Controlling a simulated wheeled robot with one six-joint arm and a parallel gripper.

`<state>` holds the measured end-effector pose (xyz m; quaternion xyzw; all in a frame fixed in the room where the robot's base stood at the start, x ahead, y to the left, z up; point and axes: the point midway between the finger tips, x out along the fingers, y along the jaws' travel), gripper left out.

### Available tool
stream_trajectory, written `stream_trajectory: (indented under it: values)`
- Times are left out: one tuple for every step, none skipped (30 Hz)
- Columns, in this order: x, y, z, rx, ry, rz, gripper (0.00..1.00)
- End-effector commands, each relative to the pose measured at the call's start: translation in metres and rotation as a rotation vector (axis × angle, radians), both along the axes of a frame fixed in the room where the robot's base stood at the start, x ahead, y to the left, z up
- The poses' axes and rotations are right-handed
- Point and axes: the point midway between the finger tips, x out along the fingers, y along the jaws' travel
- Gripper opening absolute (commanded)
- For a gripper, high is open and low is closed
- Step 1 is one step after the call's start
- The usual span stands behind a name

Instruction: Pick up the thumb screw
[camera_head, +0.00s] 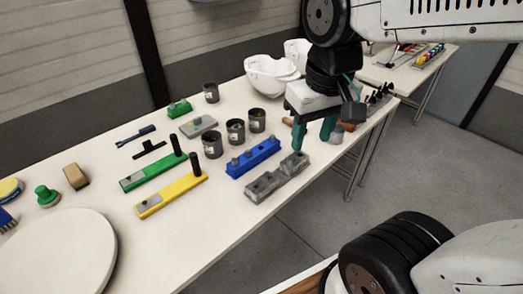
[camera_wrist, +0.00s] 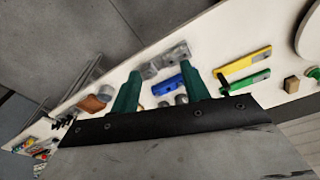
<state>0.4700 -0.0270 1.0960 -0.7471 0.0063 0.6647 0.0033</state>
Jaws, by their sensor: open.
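My gripper (camera_head: 313,138) is open, its two teal fingers pointing down over the right part of the table, beyond the grey blocks. The fingers also show in the wrist view (camera_wrist: 162,77), spread apart with nothing held between them. I cannot clearly pick out the thumb screw. Several small dark upright pieces (camera_head: 379,94) stand near the table's far right end, too small to identify. They also show at the left in the wrist view (camera_wrist: 63,123). A small brown piece (camera_head: 348,127) and a grey rounded piece (camera_head: 336,136) lie close beside the fingers.
A blue block (camera_head: 253,158) and grey metal blocks (camera_head: 276,177) lie left of my gripper. Dark cups (camera_head: 236,131), yellow (camera_head: 171,195) and green (camera_head: 153,172) bars, and white helmet shells (camera_head: 268,76) occupy the table (camera_head: 205,240). Its front edge strip is clear.

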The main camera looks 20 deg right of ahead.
Motion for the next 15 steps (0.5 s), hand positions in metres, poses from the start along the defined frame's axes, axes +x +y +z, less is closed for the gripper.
stream_trajectory:
  values:
    - [0.021, 0.002, -0.006, 0.000, 0.012, -0.004, 0.46]
    - [0.034, 0.003, -0.009, -0.001, 0.012, -0.007, 0.46]
    - [0.052, 0.004, -0.015, -0.001, 0.013, -0.011, 0.46]
    - [0.065, 0.005, -0.020, -0.001, 0.011, -0.015, 0.46]
    - [0.079, 0.006, -0.025, -0.001, 0.011, -0.019, 0.46]
    - [0.096, 0.008, -0.033, -0.001, 0.009, -0.022, 0.46]
    - [0.109, 0.010, -0.040, -0.001, 0.010, -0.026, 0.46]
    - [0.122, 0.011, -0.047, -0.001, 0.009, -0.030, 0.46]
    - [0.138, 0.013, -0.057, -0.001, 0.008, -0.034, 0.46]
    - [0.150, 0.015, -0.065, -0.001, 0.008, -0.037, 0.46]
    - [0.161, 0.016, -0.074, -0.001, 0.008, -0.040, 0.46]
    - [0.174, 0.018, -0.085, -0.001, 0.006, -0.044, 0.46]
    - [0.184, 0.020, -0.093, 0.000, 0.005, -0.047, 0.46]
    - [0.192, 0.021, -0.101, 0.000, 0.005, -0.049, 0.46]
    - [0.202, 0.023, -0.111, 0.000, 0.004, -0.051, 0.46]
